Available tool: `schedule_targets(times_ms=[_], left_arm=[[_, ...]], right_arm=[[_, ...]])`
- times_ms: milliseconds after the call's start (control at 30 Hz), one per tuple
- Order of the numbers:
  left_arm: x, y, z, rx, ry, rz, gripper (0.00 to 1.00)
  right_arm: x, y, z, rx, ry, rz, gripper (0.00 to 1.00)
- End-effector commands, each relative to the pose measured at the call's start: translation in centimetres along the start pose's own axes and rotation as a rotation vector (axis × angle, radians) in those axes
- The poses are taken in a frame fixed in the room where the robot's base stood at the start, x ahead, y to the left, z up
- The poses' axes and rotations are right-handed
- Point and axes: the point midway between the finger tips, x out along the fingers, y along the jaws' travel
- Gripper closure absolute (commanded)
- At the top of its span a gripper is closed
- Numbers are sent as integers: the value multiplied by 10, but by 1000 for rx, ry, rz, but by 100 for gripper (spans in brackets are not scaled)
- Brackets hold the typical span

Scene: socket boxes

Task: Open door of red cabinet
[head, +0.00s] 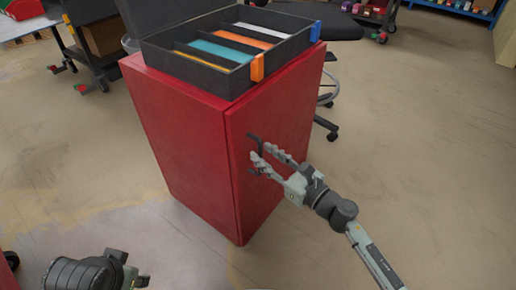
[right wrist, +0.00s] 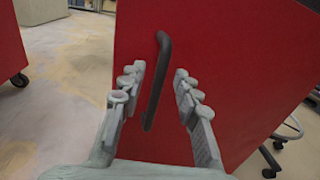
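The red cabinet (head: 180,135) stands on the floor in the middle of the head view, and its door (head: 270,140) looks closed. A dark bar handle (head: 254,140) is on the door; it also shows in the right wrist view (right wrist: 156,85). My right gripper (head: 262,158) is open at the door, with its fingers (right wrist: 158,85) on either side of the handle in the right wrist view. I cannot tell whether a finger touches the handle. My left gripper (head: 128,270) is only partly in view at the bottom left, and its fingers are not clear.
An open black case (head: 195,75) with coloured compartments and orange and blue latches sits on top of the cabinet. A stool (head: 325,28) stands behind it. A cart (head: 95,60) is at the back left. The floor (head: 420,130) to the right is clear.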

Motion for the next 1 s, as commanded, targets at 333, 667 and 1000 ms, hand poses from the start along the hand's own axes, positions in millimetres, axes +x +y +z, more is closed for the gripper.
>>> schedule_targets(times_ms=[333, 667, 1000], left_arm=[[5, 1, 0, 1, -2, 3, 60], [5, 2, 0, 1, -2, 4, 60], [5, 2, 0, 1, -2, 4, 60]], right_arm=[[24, 0, 0, 0, 0, 0, 68], [24, 0, 0, 2, 0, -1, 88], [24, 0, 0, 2, 0, -1, 100]])
